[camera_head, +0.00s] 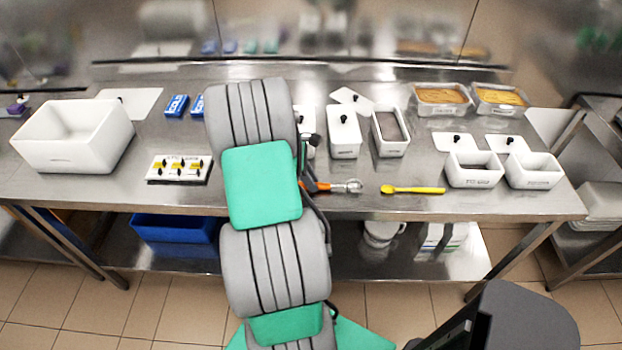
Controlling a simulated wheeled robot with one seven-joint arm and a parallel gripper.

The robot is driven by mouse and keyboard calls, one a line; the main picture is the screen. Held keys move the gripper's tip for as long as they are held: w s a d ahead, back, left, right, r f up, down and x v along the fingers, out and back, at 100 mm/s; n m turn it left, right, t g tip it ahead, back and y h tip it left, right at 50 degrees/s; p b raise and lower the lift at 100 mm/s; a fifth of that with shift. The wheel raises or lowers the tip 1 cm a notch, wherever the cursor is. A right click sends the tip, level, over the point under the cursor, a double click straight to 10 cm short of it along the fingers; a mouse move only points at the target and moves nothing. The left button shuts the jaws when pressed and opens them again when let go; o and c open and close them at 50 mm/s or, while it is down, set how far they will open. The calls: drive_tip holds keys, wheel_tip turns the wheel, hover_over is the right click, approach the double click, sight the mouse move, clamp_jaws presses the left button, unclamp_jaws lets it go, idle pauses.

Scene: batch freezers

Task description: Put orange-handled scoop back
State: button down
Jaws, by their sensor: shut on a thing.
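The orange-handled scoop (347,186) shows at the front middle of the steel table, its metal head pointing right. Its orange handle runs left to my gripper (306,182), which is mostly hidden behind my grey and green arm. My gripper is shut on the scoop's handle. I cannot tell whether the scoop touches the table or is a little above it. A yellow scoop (412,189) lies to its right on the steel table (375,205).
White containers stand behind the scoop: a lidded one (344,135) and an open one (390,130). Two small open white tubs (474,178) (534,180) are at the right. A large white bin (72,145) and a small rack (179,178) with yellow pieces stand left.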

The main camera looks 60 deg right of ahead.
drive_tip(key=shift+f, duration=0.1)
drive_tip(key=c, duration=1.3)
unclamp_jaws()
drive_tip(key=v, duration=1.2)
drive_tip(key=w+a+r+m+t+h, duration=0.1)
drive_tip(key=w+a+r+t, duration=0.1)
drive_tip(key=w+a+r, duration=0.35)
drive_tip(key=a+m+t+y, duration=0.1)
drive_tip(key=a+t, duration=0.1)
drive_tip(key=a, duration=0.9)
drive_tip(key=a+m+t+y, duration=0.1)
drive_tip(key=a+t, duration=0.1)
drive_tip(key=a, duration=0.9)
drive_tip(key=a+m+t+y, duration=0.1)
drive_tip(key=a+m+t, duration=0.1)
drive_tip(key=a, duration=1)
drive_tip(key=shift+w+a+r, duration=0.1)
drive_tip(key=shift+r, duration=0.3)
